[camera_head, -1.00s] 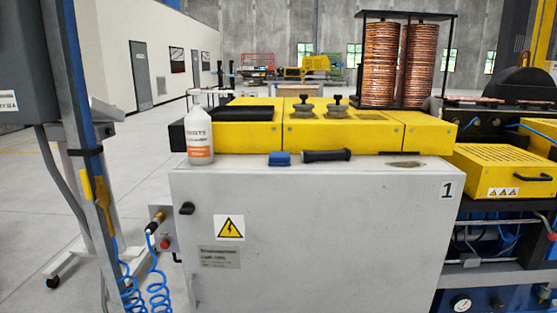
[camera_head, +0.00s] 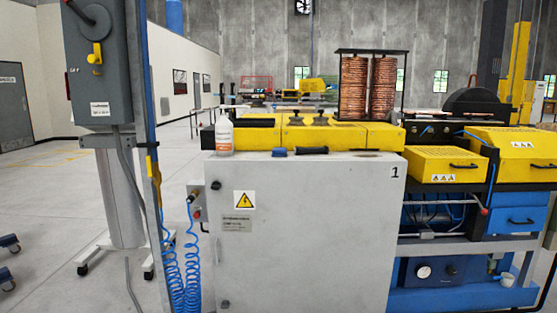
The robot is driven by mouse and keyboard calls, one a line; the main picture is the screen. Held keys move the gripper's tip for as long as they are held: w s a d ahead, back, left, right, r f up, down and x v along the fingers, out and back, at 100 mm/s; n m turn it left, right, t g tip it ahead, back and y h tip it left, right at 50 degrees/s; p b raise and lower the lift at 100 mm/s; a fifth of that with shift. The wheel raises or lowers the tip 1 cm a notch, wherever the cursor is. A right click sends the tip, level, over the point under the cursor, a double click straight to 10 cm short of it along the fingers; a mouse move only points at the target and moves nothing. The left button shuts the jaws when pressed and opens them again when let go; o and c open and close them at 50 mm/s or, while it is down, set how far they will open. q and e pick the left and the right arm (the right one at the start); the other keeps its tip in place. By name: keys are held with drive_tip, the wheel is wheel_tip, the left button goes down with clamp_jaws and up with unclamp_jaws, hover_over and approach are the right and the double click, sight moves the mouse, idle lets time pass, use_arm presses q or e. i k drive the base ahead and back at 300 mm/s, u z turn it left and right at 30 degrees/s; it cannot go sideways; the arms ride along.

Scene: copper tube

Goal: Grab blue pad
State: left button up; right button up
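The blue pad (camera_head: 280,152) is a small blue block on top of the grey cabinet (camera_head: 310,225), near its front edge. It lies just left of a black cylindrical handle-like object (camera_head: 312,150) and right of a white spray bottle (camera_head: 224,135) with an orange label. The pad is small in the head view, and nothing covers it. Neither of my grippers shows in this view.
Yellow covers (camera_head: 255,138) with two black knobs stand behind the pad. Copper coils (camera_head: 353,88) rise at the back right. A grey post with a control box (camera_head: 103,62) and coiled blue hoses stand left of the cabinet. Open floor lies further left.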

sight(276, 152)
drive_tip(key=u, duration=0.75)
drive_tip(key=i, duration=0.55)
drive_tip(key=u, duration=0.95)
drive_tip(key=i, duration=1.05)
drive_tip(key=z, duration=0.75)
drive_tip(key=i, duration=0.85)
drive_tip(key=z, duration=0.9)
